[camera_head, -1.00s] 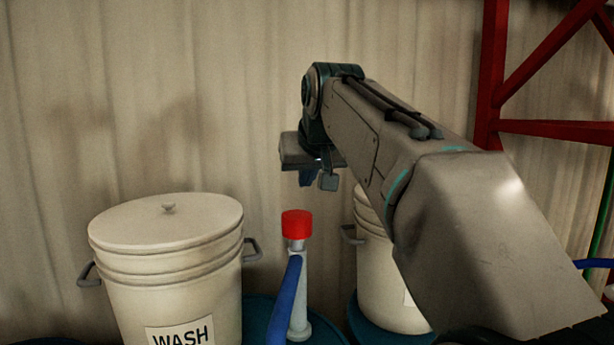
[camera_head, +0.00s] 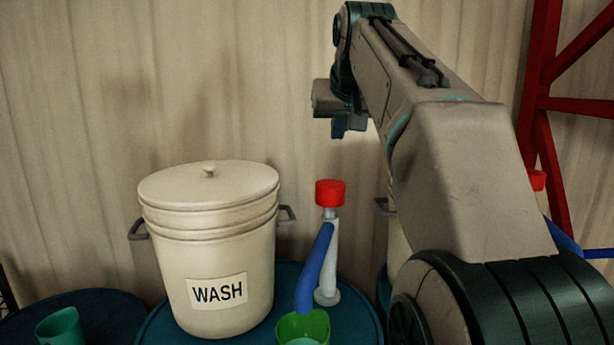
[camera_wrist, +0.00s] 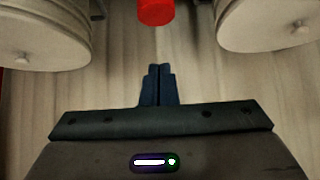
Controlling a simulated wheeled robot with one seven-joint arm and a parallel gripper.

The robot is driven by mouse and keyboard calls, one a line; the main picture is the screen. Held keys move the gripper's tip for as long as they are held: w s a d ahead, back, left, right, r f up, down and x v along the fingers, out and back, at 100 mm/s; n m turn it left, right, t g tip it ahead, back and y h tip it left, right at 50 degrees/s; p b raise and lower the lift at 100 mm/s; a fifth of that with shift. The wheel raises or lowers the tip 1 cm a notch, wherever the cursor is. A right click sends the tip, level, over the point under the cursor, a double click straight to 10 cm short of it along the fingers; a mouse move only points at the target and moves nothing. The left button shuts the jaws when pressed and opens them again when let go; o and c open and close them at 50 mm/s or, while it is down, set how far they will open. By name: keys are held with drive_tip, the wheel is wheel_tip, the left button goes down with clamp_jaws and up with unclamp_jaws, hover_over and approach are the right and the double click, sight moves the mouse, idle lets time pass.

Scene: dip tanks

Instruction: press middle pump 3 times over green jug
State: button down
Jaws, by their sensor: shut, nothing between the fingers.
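A pump with a red cap (camera_head: 330,193), a pale upright body (camera_head: 328,265) and a blue spout (camera_head: 314,268) stands on a dark teal drum. A bright green jug (camera_head: 304,328) sits below the spout's lower end, cut off by the bottom edge. My gripper (camera_head: 349,133) is above the red cap, apart from it, with its fingers together and empty. In the wrist view my closed fingers (camera_wrist: 158,68) point toward the red cap (camera_wrist: 156,12), which is at the top edge, with a gap between.
A lidded bucket marked WASH (camera_head: 218,290) stands left of the pump. Another pale bucket (camera_head: 396,228) is partly hidden behind my arm. A teal cup (camera_head: 60,328) is at lower left. Another red cap (camera_head: 538,181) and a red frame (camera_head: 545,90) are at right.

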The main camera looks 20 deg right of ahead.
drive_tip(key=shift+d, duration=0.15)
hover_over(329, 182)
drive_tip(key=s, duration=0.3)
drive_tip(key=f, duration=0.4)
drive_tip(key=a+f, duration=0.1)
drive_tip(key=f, duration=0.1)
drive_tip(key=shift+s+f, duration=0.2)
drive_tip(key=shift+f, duration=0.1)
drive_tip(key=shift+w+d+f, duration=0.1)
drive_tip(key=shift+w+f, duration=0.05)
drive_tip(key=shift+f, duration=0.45)
drive_tip(key=shift+w+d+f, duration=0.1)
drive_tip(key=shift+w+f, duration=0.05)
drive_tip(key=shift+f, duration=0.45)
drive_tip(key=shift+s+a+f, duration=0.15)
drive_tip(key=shift+f, duration=0.85)
